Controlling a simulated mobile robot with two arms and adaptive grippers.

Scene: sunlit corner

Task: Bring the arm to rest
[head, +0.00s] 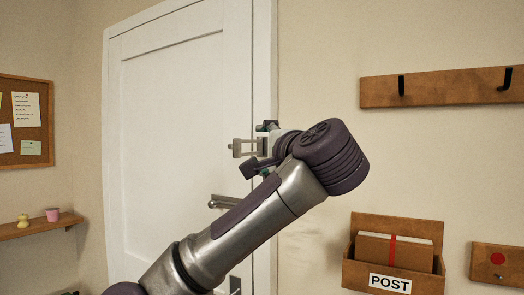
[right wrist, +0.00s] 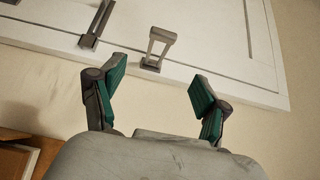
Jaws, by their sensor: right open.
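My right arm (head: 245,215) reaches up from the bottom of the head view across the door's right side. My right gripper (head: 259,147) is near the door's right edge, beside a grey metal latch bar (head: 243,148). In the right wrist view my right gripper (right wrist: 157,76) is open, its green-padded fingers spread apart with nothing between them. The latch bar (right wrist: 160,42) shows beyond the fingertips, apart from them. My left gripper is not in view.
The white door (head: 165,120) looks shut; its lever handle (head: 222,201) is below the latch, partly behind my arm. A hook rail (head: 435,91), a POST box (head: 390,277) and a small wooden panel (head: 497,262) are on the right wall. A shelf (head: 35,229) and pinboard (head: 32,86) are left.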

